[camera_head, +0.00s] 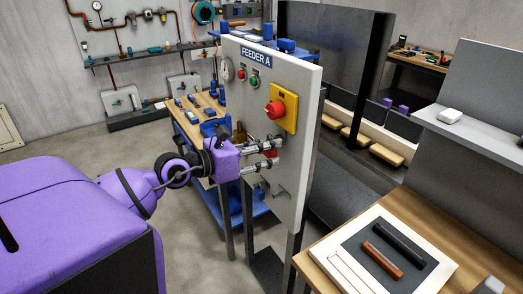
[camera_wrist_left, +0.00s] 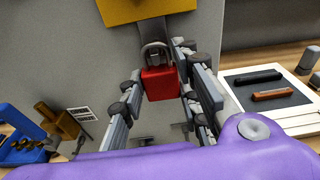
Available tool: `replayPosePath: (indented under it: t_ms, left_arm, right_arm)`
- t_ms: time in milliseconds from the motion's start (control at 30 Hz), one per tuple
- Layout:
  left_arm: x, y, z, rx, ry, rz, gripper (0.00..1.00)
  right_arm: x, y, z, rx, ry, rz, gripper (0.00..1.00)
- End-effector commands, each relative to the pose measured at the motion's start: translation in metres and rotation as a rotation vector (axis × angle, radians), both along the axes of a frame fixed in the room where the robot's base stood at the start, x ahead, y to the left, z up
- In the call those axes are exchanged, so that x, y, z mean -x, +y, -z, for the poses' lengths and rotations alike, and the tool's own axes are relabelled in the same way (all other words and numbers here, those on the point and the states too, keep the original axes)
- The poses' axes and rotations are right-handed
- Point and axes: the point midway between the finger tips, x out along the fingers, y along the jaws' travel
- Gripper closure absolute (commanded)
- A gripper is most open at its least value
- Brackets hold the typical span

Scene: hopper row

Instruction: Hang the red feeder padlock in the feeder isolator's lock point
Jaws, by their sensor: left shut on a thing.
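The feeder isolator is a yellow plate (camera_head: 291,112) with a red rotary handle (camera_head: 273,109) on the grey FEEDER A panel (camera_head: 305,90). Below it, my left gripper (camera_head: 272,154) is at the panel face, shut on the red padlock (camera_wrist_left: 160,84), which shows only as a bit of red between the fingers in the head view. In the left wrist view the padlock is upright, its grey shackle (camera_wrist_left: 156,52) up against a dark grey tab below the yellow plate (camera_wrist_left: 140,9). I cannot tell whether the shackle passes through the lock point. My right gripper is not in view.
A wooden bench (camera_head: 318,255) at right front bears a white tray (camera_head: 345,277) with a dark and a brown bar. A blue trolley (camera_head: 262,209) with tools stands behind the panel. A peg or hook (camera_head: 281,192) sticks out of the panel below the gripper.

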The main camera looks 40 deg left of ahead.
Motion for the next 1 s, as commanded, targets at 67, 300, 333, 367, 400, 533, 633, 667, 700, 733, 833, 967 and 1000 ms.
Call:
replayPosePath:
  t_ms: [67,300,333,367,400,533,633,667,700,733,833,967,1000]
  left_arm:
    - [-0.0029,-0.0009,-0.0005,0.001,-0.002,-0.001,0.97]
    - [-0.0068,-0.0024,-0.0003,-0.001,0.0,-0.001,0.97]
    - [-0.0068,-0.0023,-0.0003,-0.001,-0.001,-0.001,0.97]
    - [-0.0067,-0.0024,-0.0003,-0.001,-0.001,-0.001,0.97]
    - [-0.0067,-0.0024,-0.0003,-0.001,-0.001,-0.001,0.97]
    - [-0.0066,-0.0024,0.0011,0.001,0.0,-0.001,0.97]
    - [-0.0065,-0.0025,0.0041,0.005,0.002,-0.002,0.97]
    - [-0.0065,-0.0025,0.0051,0.006,0.004,-0.002,0.97]
    - [-0.0065,-0.0025,0.0063,0.006,0.004,-0.002,0.97]
    - [-0.0064,-0.0026,0.007,0.006,0.004,-0.002,0.97]
    - [-0.0064,-0.0027,0.0077,0.006,0.004,-0.002,0.97]
    - [-0.0063,-0.0027,0.0077,0.006,0.005,-0.001,0.97]
    - [-0.0063,-0.0027,0.0077,0.006,0.005,-0.001,0.97]
  right_arm:
    - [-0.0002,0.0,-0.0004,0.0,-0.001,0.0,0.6]
    - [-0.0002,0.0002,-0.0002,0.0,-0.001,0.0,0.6]
    - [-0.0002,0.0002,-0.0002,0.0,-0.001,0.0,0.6]
    - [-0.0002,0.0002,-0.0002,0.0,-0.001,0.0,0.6]
    - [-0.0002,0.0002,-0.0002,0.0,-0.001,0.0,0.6]
    - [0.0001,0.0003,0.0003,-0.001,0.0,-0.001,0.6]
    - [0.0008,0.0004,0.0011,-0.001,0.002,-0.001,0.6]
    - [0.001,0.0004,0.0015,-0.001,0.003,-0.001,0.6]
    - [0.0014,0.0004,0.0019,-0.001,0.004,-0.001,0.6]
    - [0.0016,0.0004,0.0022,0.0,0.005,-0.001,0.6]
    - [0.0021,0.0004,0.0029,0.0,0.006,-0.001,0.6]
    - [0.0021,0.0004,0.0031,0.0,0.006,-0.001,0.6]
    - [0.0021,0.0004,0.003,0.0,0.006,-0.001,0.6]
